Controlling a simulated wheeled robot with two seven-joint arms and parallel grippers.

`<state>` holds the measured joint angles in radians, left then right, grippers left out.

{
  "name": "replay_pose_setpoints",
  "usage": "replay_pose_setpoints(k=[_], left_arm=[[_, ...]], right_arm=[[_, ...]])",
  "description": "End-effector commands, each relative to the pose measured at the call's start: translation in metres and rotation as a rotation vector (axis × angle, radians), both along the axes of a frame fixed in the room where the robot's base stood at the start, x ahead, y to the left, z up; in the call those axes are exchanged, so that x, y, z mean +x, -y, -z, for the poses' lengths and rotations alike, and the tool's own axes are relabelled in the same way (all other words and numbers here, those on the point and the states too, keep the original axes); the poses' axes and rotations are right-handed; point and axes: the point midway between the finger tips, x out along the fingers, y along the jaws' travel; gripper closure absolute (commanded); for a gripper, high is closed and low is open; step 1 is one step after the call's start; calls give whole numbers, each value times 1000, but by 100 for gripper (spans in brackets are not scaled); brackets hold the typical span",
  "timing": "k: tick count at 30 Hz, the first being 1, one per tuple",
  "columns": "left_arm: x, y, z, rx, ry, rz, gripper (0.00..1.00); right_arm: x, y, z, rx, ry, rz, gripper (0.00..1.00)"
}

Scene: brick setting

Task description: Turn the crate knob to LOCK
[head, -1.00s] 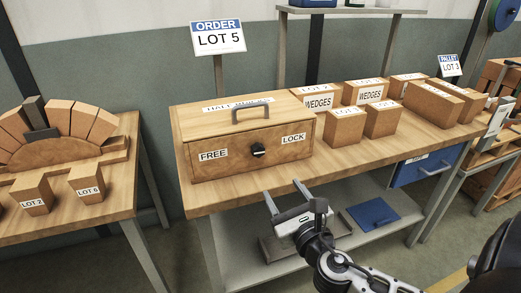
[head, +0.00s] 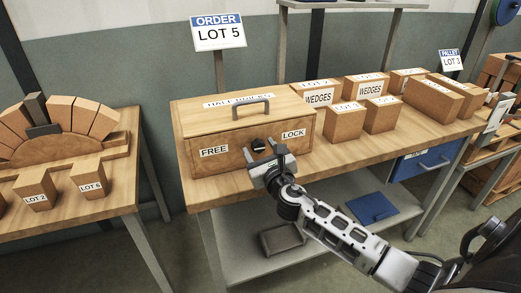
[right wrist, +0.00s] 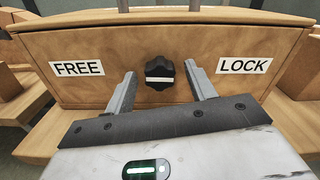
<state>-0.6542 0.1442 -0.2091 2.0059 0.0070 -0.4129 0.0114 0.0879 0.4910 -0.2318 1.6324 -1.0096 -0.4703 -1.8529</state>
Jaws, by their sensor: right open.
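The wooden crate (head: 225,155) stands on the workbench, with a FREE label on the left of its front and a LOCK label on the right. Its black knob (head: 259,144) is between the labels. In the right wrist view the knob (right wrist: 159,73) carries a white bar that lies roughly level. My right gripper (head: 262,154) is open in front of the crate. In the right wrist view its fingers (right wrist: 161,88) stand on either side of the knob, apart from it, with gaps on both sides. My left gripper is not in view.
Several labelled brick boxes (head: 346,123) stand right of the crate on the bench (head: 330,160). A handle (head: 251,108) rises from the crate's lid. A blue drawer (head: 425,162) and a lower shelf are under the bench. A second table with an arch of bricks is at the left.

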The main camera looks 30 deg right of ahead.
Motion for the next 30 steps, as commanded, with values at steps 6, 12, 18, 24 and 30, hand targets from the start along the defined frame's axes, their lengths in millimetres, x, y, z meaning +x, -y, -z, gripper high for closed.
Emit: replay_pose_setpoints(k=[6,12,18,24,30], left_arm=[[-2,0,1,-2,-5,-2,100],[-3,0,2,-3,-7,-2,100],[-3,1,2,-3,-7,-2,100],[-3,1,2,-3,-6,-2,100],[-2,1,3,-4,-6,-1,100]], right_arm=[[1,0,0,1,1,-1,45],[1,0,0,1,0,-1,84],[1,0,0,3,0,-1,90],[1,0,0,42,10,-1,89],[1,0,1,152,36,-1,89]])
